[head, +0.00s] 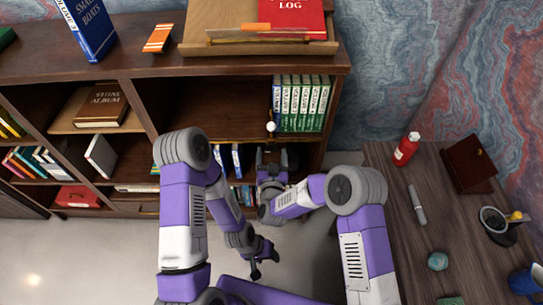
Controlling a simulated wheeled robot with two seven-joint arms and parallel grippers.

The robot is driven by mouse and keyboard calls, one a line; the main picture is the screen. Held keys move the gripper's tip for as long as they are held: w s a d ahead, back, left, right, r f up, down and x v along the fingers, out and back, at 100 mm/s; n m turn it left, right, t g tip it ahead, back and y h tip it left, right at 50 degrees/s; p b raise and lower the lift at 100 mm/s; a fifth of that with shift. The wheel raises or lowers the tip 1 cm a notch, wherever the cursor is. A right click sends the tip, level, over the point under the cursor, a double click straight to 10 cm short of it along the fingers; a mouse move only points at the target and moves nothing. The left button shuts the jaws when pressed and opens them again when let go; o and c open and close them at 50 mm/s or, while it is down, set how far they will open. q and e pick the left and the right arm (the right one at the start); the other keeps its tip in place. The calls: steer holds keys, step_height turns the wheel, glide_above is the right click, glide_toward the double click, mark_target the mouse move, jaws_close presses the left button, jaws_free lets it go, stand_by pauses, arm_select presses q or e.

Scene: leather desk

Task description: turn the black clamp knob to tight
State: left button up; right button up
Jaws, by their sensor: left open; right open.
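I cannot make out the black clamp knob for certain. My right gripper (271,157) is open at the front of the wooden bookshelf (205,112), with its fingers pointing up the picture. A small white ball (270,127) shows just beyond its fingertips, at the shelf front. Whether anything dark lies between the fingers is too small to tell. My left gripper (265,264) is open and empty, lower in the picture, over the pale floor and away from the shelf.
Green-and-white books (301,103) stand in the shelf near my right gripper. A red book (292,16) rests on a wooden stand on top. The desk (398,225) at right holds a red bottle (406,149), a grey marker-like object (417,205) and a dark round device (493,219).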

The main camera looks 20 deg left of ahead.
steer(key=c, duration=1.1)
steer(key=shift+o, duration=0.2)
steer(key=shift+m, duration=0.4)
steer(key=m, duration=1.5)
steer(key=shift+s+f, duration=0.1)
steer(key=shift+m, duration=0.4)
